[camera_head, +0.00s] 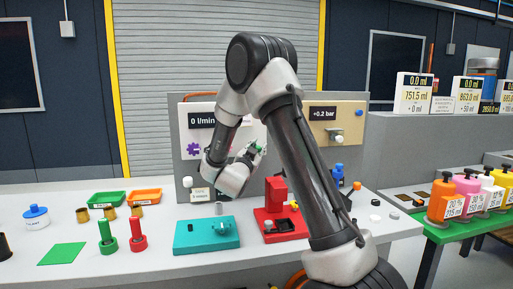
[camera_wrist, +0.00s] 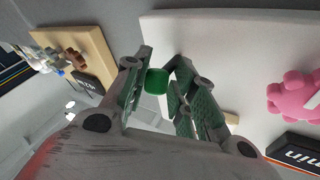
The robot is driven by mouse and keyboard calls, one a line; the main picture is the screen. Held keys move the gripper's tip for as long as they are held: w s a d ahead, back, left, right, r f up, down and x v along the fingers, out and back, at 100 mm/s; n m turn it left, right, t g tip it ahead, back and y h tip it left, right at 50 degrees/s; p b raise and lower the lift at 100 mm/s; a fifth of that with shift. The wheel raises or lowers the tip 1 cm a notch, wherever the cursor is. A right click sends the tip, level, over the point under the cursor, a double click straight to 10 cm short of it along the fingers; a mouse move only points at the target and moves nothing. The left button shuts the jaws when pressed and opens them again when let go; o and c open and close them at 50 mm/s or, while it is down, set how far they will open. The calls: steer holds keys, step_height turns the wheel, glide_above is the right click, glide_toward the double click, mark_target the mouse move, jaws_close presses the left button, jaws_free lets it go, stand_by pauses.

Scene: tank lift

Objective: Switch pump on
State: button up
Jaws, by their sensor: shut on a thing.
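My gripper (camera_wrist: 158,84) is shut on a small green knob (camera_wrist: 156,80) in front of the white panel (camera_wrist: 215,50). In the head view my gripper (camera_head: 256,150) is at the panel's right side, and a bit of green shows at its tip. A flow display (camera_head: 202,122) reads 0 l/min, with a purple gear-shaped part (camera_head: 193,148) below it. Whether the knob is turned or pressed cannot be told.
A tan panel (camera_head: 350,115) with a +0.2 bar display stands to the right. Below on the bench are a teal block (camera_head: 205,235), a red fixture (camera_head: 277,215), green and red posts, and trays. Coloured bottles (camera_head: 447,200) stand far right.

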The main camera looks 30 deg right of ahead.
steer(key=shift+s+d+f+m+t+h, duration=0.15)
steer(key=shift+d+f+m+t+h, duration=0.15)
steer(key=shift+f+m+h, duration=0.5)
steer(key=o, duration=0.9)
steer(key=shift+d, duration=0.1)
steer(key=shift+r, duration=0.15)
steer(key=shift+a, duration=0.25)
steer(key=v, duration=1.1)
steer(key=shift+s+a, duration=0.2)
steer(key=shift+s, duration=0.05)
